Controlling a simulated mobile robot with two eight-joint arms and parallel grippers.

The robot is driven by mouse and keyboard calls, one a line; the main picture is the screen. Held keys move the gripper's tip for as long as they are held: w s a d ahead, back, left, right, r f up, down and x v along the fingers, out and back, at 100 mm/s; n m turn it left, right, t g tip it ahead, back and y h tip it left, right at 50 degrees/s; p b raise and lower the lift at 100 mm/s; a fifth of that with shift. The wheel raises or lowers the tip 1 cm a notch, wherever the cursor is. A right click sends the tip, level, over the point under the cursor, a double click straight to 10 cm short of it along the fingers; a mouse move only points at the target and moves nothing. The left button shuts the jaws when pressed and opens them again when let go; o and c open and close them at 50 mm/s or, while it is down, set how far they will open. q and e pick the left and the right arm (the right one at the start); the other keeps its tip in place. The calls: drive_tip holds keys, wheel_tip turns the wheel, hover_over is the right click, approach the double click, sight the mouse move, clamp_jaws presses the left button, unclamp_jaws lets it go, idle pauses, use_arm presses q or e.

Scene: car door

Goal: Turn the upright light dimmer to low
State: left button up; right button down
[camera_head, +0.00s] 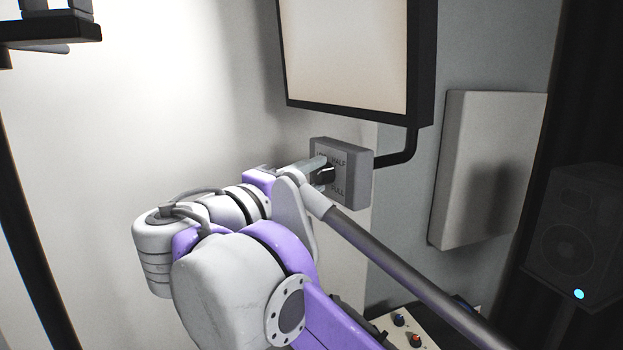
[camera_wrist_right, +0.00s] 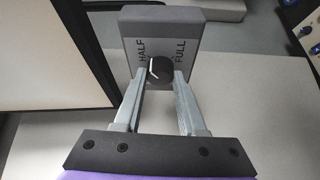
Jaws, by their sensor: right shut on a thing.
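The dimmer is a grey box (camera_head: 358,167) below a framed light panel, with a black knob (camera_head: 327,174) on its face. In the right wrist view the box (camera_wrist_right: 193,36) carries the words HALF and FULL, and the knob (camera_wrist_right: 160,72) has a white pointer line slanting toward the HALF side. My right gripper (camera_head: 324,169) is shut on the knob, a fingertip on either side, as the wrist view (camera_wrist_right: 160,76) shows. The gripper and knob hide other lettering. My left gripper is not in view.
The framed light panel (camera_head: 350,50) hangs just above the dimmer, with a bent black pipe (camera_head: 409,145) beside it. A pale wall panel (camera_head: 487,165) and a dark speaker (camera_head: 575,235) stand to the right. A control console (camera_head: 405,330) is below.

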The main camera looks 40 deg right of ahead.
drive_tip(key=n, duration=0.2)
drive_tip(key=n+y, duration=0.1)
drive_tip(key=n, duration=0.1)
drive_tip(key=shift+r+g+y, duration=0.15)
drive_tip(key=shift+g+y, duration=0.15)
drive_tip(key=shift+g, duration=0.1)
drive_tip(key=n+g+y, duration=0.1)
drive_tip(key=n, duration=0.2)
drive_tip(key=shift+w+r+n+g, duration=0.1)
drive_tip(key=shift+n+g, duration=0.2)
drive_tip(key=n+g+y, duration=0.1)
drive_tip(key=n, duration=0.2)
drive_tip(key=shift+w+g, duration=0.1)
drive_tip(key=shift+g, duration=0.3)
drive_tip(key=n+g, duration=0.2)
drive_tip(key=n, duration=0.1)
drive_tip(key=shift+w+g, duration=0.1)
drive_tip(key=shift+g, duration=0.2)
drive_tip(key=shift+r+n, duration=0.1)
drive_tip(key=shift+n, duration=0.2)
drive_tip(key=shift+c, duration=2.4)
unclamp_jaws()
